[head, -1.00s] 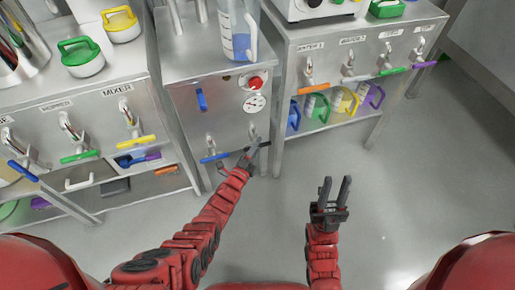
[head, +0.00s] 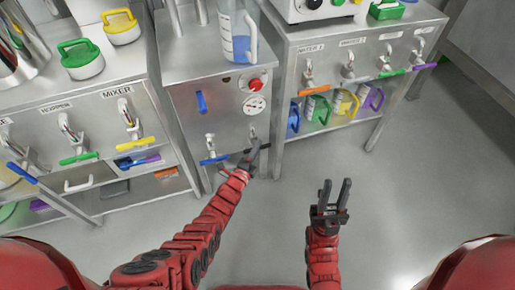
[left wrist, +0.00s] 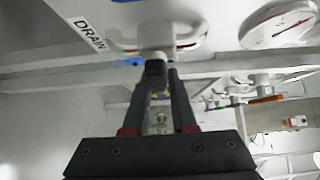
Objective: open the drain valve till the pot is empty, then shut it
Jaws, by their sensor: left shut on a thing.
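The drain valve has a black lever (head: 263,147) low on the front of the steel middle cabinet. In the left wrist view a "DRAIN" label (left wrist: 88,33) is beside its pale fitting. My left gripper (head: 247,160) is at this lever and shut on it; the wrist view shows the dark lever end (left wrist: 155,72) between its fingertips. My right gripper (head: 333,192) is open and empty over the floor. I cannot identify the pot or its level for certain; a clear jug (head: 238,45) with blue liquid stands on the cabinet.
A blue-handled tap (head: 214,160) is just left of the drain valve. A gauge (head: 256,105) and red knob (head: 255,85) are above. Benches with labelled, coloured-handle taps stand on both sides. The floor (head: 420,190) at right is clear.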

